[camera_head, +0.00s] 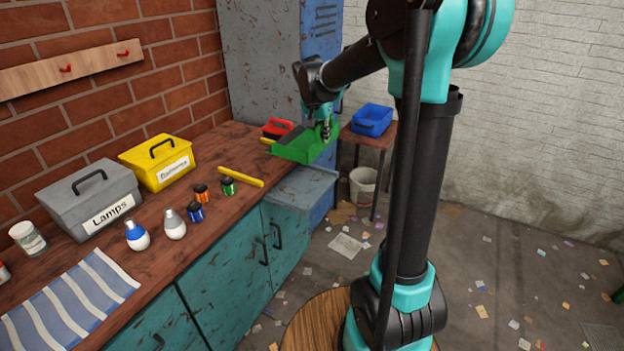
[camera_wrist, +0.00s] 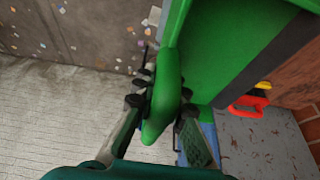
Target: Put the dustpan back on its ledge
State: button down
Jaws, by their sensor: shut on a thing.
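The green dustpan (camera_head: 297,147) is at the far end of the wooden bench (camera_head: 228,205), by its right-hand edge. Its handle points toward my gripper (camera_head: 326,127). In the wrist view my gripper (camera_wrist: 165,98) is shut on the handle of the dustpan (camera_wrist: 225,45), with fingers on both sides. I cannot tell whether the pan rests on the bench or hovers just above it. A yellow strip (camera_head: 241,177) lies on the bench in front of the pan, and a second yellow piece (camera_head: 267,141) shows beside it. No ledge can be made out for certain.
A red-handled item (camera_head: 277,128) stands close behind the pan. Yellow (camera_head: 160,162) and grey (camera_head: 90,200) boxes, several small jars and bulbs, and a striped cloth (camera_head: 70,300) occupy the nearer bench. A blue bin (camera_head: 371,120) sits on a side table at right.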

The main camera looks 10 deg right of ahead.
aim_at(316, 157)
notch_tip(316, 157, down, 18)
jog(key=shift+f, duration=0.1)
jog(key=c, duration=1.6)
grip_release()
jog(key=shift+o, duration=0.2)
jog(key=shift+s, duration=0.1)
jog(key=v, duration=1.1)
jog(key=shift+r, duration=0.3)
jog(key=s+d+f+n+y, duration=0.1)
jog(key=s+d+f+n, duration=0.1)
jog(key=s, duration=0.7)
jog(key=s+d+f+n, duration=0.2)
jog(key=s, duration=0.6)
jog(key=s+d+f+n+y, duration=0.1)
jog(key=s+d+f+n, duration=0.1)
jog(key=s, duration=0.7)
jog(key=shift+s+d+f+n+y, duration=0.25)
jog(key=shift+s+f+n+y, duration=0.1)
jog(key=shift+f+n, duration=0.25)
